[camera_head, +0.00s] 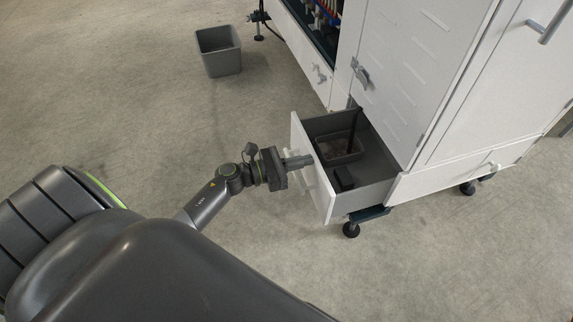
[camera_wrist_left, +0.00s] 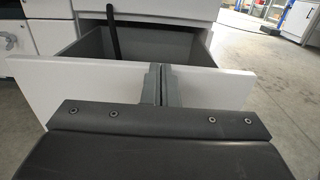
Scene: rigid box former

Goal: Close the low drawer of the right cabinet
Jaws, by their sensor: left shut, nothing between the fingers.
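The low drawer (camera_head: 338,205) of the white cabinet (camera_head: 412,75) stands open toward me in the head view. Its white front panel also shows across the left wrist view (camera_wrist_left: 90,88). A grey tray (camera_head: 341,147) and a small dark block (camera_head: 343,179) lie inside the drawer. My left gripper (camera_head: 303,161) is shut and empty, with its fingertips at the outer face of the drawer front. The fingers show side by side in the left wrist view (camera_wrist_left: 161,84). Whether they touch the panel I cannot tell. My right gripper is not in view.
A grey bin (camera_head: 218,51) stands on the floor at the upper left. The cabinet stands on dark feet (camera_head: 351,229). The floor around the open drawer is clear.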

